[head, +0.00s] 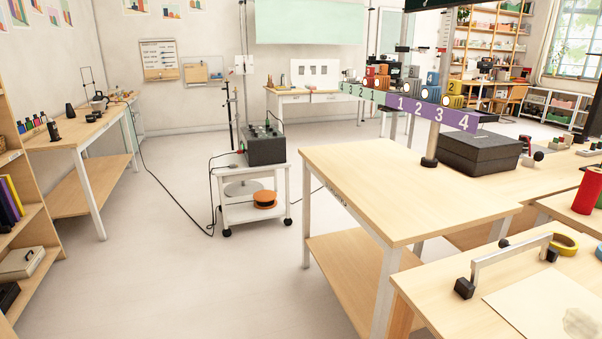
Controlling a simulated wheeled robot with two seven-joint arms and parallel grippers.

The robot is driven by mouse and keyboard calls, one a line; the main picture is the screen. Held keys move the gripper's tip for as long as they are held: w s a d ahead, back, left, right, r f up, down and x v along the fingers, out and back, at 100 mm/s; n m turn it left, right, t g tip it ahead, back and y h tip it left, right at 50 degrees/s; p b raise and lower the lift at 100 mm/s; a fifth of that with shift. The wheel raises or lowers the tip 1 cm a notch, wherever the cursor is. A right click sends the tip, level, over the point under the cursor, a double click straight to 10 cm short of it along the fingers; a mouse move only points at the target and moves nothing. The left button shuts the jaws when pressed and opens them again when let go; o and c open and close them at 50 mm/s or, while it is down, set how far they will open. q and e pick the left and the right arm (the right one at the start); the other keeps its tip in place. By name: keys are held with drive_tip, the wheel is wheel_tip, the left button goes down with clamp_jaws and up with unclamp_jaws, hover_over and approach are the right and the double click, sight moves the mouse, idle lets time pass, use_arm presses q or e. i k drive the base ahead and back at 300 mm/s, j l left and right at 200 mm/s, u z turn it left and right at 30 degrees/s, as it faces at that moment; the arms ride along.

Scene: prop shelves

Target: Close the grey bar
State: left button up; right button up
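A grey bar (510,252) shows at the lower right of the head view, over the near wooden table (425,300). It runs between a black block (464,288) at its near left end and a smaller black block (552,255) at its far right end. A small black knob (503,243) shows beside the bar. The bar is raised above the tabletop, with a gap under it. A pale sheet (550,300) with a grey stain lies in front of it. Neither of my grippers is in view.
A yellow tape roll (565,243) and a red cylinder (587,190) are near the bar. An empty-topped wooden table (400,190) stands behind, with a black box (480,152) beyond. A white cart (252,190) is at centre. Open floor (150,270) lies to the left.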

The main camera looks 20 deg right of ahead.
sight(507, 250)
drive_tip(key=i+z, duration=0.2)
drive_tip(key=z, duration=0.25)
drive_tip(key=i+j+z, duration=0.2)
drive_tip(key=z, duration=0.2)
drive_tip(key=i+j+z, duration=0.2)
drive_tip(key=z, duration=0.25)
drive_tip(key=i+j+z, duration=0.15)
drive_tip(key=z, duration=0.3)
drive_tip(key=j+z, duration=0.45)
drive_tip(key=i+j+z, duration=0.1)
drive_tip(key=j+z, duration=0.3)
drive_tip(key=l, duration=0.1)
